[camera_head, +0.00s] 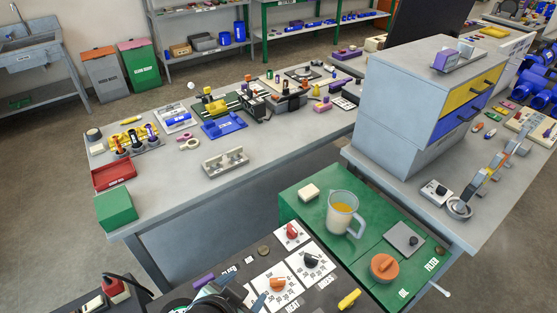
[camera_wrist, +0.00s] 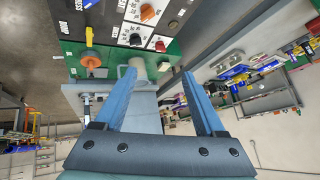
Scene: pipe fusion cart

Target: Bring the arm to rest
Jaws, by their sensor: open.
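My gripper (camera_wrist: 158,74) shows in the wrist view with its two blue fingers spread apart and nothing between their tips. It is open and empty. Beyond the fingertips the wrist view shows a control panel (camera_wrist: 118,22) with knobs. In the head view part of my arm (camera_head: 215,296) is at the bottom edge, in front of the dark control panel (camera_head: 325,284). No contact between my gripper and any object is visible.
A green cart top (camera_head: 294,199) carries a clear jug (camera_head: 342,215) with yellow liquid and an orange cap (camera_head: 383,267). A grey workbench (camera_head: 160,202) with tools stands behind. A drawer cabinet (camera_head: 399,93) stands at right. Open floor lies at far left.

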